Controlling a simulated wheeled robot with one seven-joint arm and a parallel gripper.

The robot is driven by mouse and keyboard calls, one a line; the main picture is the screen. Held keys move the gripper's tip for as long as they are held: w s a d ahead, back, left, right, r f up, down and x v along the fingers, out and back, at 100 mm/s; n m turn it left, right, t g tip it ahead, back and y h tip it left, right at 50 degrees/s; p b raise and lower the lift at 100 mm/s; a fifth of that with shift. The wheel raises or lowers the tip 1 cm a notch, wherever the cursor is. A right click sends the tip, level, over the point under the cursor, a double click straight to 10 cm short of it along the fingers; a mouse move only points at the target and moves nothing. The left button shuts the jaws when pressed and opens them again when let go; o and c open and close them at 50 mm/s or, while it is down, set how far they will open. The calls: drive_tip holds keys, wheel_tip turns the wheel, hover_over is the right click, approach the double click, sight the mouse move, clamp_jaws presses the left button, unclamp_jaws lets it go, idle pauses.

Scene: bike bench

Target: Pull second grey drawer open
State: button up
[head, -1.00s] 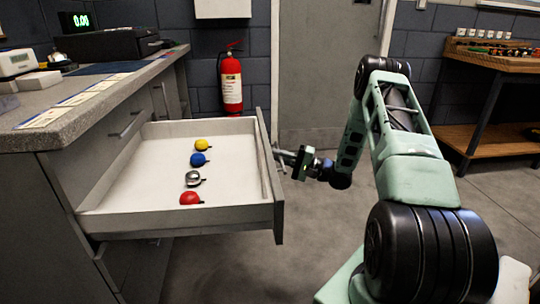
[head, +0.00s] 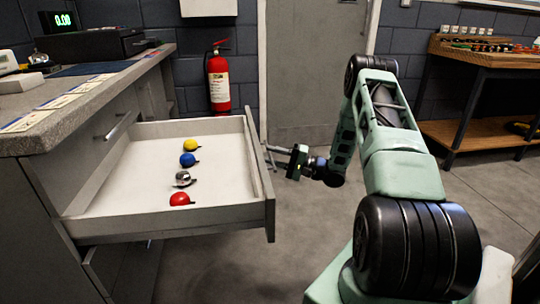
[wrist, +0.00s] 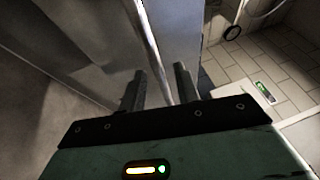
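The second grey drawer (head: 165,222) is pulled well out of the bench cabinet in the head view, below a closed top drawer (head: 108,140). In it lie a yellow bell (head: 191,145), a blue bell (head: 188,159), a silver bell (head: 183,179) and a red bell (head: 180,199). My gripper (head: 273,157) is at the drawer's front face. In the wrist view, a long metal handle bar (wrist: 150,45) passes between my open fingers (wrist: 158,88), with gaps visible on both sides. Contact with the bar cannot be told.
The grey worktop (head: 60,95) is above. A red fire extinguisher (head: 218,80) hangs on the back wall beside a grey door (head: 310,75). A wooden workbench (head: 490,60) stands at the right. The floor (head: 440,150) between is clear.

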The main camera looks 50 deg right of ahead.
drive_tip(key=p+v, duration=0.1)
drive_tip(key=v, duration=1.5)
